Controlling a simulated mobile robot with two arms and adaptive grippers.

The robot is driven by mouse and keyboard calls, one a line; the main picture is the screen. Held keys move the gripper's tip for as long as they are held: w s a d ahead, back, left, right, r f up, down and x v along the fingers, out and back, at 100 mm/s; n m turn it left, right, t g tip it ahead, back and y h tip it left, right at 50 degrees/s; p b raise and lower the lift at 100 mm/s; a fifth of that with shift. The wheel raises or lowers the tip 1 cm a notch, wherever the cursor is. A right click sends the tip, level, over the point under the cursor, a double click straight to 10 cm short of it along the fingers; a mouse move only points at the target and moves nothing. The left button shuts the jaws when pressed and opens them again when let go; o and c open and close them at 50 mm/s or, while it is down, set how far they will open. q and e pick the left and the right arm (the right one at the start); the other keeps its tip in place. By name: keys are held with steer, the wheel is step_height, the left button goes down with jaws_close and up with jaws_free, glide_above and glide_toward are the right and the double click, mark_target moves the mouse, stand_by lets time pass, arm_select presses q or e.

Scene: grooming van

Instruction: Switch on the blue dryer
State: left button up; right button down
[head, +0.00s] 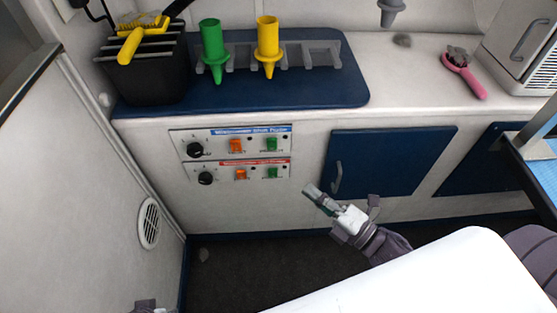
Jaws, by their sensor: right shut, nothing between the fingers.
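The blue-labelled dryer panel (222,143) is set in the white cabinet front. It has a black knob at its left, an orange rocker switch (236,145), a small dark round part and a green rocker switch (271,144). The red-labelled panel (222,172) sits just below with a similar layout. I cannot tell whether any switch is lit. My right gripper (311,192) is shut and empty, below and right of both panels, pointing up-left and apart from them. Only a small piece of my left gripper (145,306) shows at the bottom edge.
A blue cabinet door (385,162) with a grey handle is right of the panels. Above, the counter holds a black bin (145,75) with brushes, a green nozzle (212,45), a yellow nozzle (267,42) and a pink brush (464,75). A blue-topped table (541,172) juts in at right.

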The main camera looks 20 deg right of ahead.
glide_toward(268, 144)
steer(key=w+a, duration=0.1)
steer(key=a, duration=0.3)
arm_select(q)
steer(key=shift+r, duration=0.15)
arm_select(e)
steer(key=shift+w+d+r, duration=0.15)
steer(key=shift+w, duration=0.55)
steer(key=shift+w+d+r, duration=0.1)
steer(key=shift+w+d, duration=0.05)
steer(key=shift+w, duration=0.55)
steer(key=shift+w+d+r, duration=0.1)
steer(key=shift+w+r, duration=0.05)
steer(key=shift+w, duration=0.6)
arm_select(q)
steer(key=shift+r, duration=0.1)
